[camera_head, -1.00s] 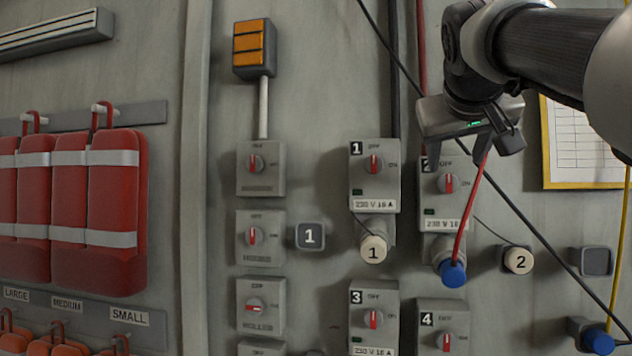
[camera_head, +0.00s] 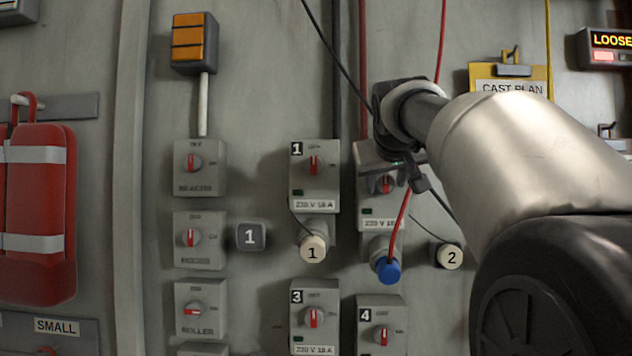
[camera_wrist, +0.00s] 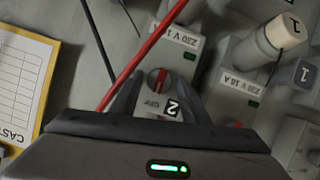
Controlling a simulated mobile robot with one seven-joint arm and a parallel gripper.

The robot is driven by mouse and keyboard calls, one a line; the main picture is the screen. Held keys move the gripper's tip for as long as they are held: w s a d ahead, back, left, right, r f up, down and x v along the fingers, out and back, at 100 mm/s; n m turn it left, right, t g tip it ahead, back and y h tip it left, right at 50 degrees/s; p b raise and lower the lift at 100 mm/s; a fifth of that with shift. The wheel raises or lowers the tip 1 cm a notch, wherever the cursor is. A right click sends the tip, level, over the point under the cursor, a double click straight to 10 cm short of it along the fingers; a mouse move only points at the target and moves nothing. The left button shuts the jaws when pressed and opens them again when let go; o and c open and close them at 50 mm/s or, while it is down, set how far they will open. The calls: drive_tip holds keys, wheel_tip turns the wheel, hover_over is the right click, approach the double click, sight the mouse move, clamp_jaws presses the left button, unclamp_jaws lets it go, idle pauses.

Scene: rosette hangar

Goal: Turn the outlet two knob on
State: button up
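The outlet two box (camera_head: 381,222) is a grey unit on the wall, with its upper part partly hidden by my gripper. Its knob (camera_head: 386,184) is round and grey with a red bar that stands upright in the head view. In the wrist view the knob (camera_wrist: 158,80) lies between and just beyond my fingertips, with its bar roughly in line with the OFF label. My gripper (camera_wrist: 157,95) is open, with a finger on either side of the knob. Contact cannot be told. In the head view my gripper (camera_head: 404,180) covers the box's right upper part.
A red cable runs past my gripper to a blue plug (camera_head: 388,271) below outlet two. Outlet one (camera_head: 314,178) is close on the left, outlets three (camera_head: 315,318) and four (camera_head: 381,335) below. A cream cap marked 2 (camera_head: 450,256) sits to the right.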

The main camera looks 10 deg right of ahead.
drive_tip(key=c, duration=0.7)
drive_tip(key=m+y, duration=0.1)
drive_tip(key=m+p, duration=0.1)
drive_tip(key=shift+d+m+t+y, duration=0.2)
drive_tip(key=shift+m+t+y, duration=0.1)
drive_tip(key=shift+y, duration=0.1)
drive_tip(key=m+y, duration=0.1)
drive_tip(key=m, duration=0.1)
drive_tip(key=shift+d+f+m+t+y+b, duration=0.1)
drive_tip(key=shift+m+t+y+b, duration=0.2)
drive_tip(key=shift+t+y, duration=0.1)
drive_tip(key=m, duration=0.1)
drive_tip(key=m+t+y+b, duration=0.1)
drive_tip(key=m+b, duration=0.1)
drive_tip(key=shift+s+d+f+m+y, duration=0.1)
drive_tip(key=shift+f+m+y, duration=0.15)
drive_tip(key=shift+m+y, duration=0.15)
drive_tip(key=m+t+y+b, duration=0.1)
drive_tip(key=m+t+b, duration=0.1)
drive_tip(key=m+b, duration=0.1)
drive_tip(key=shift+m, duration=0.4)
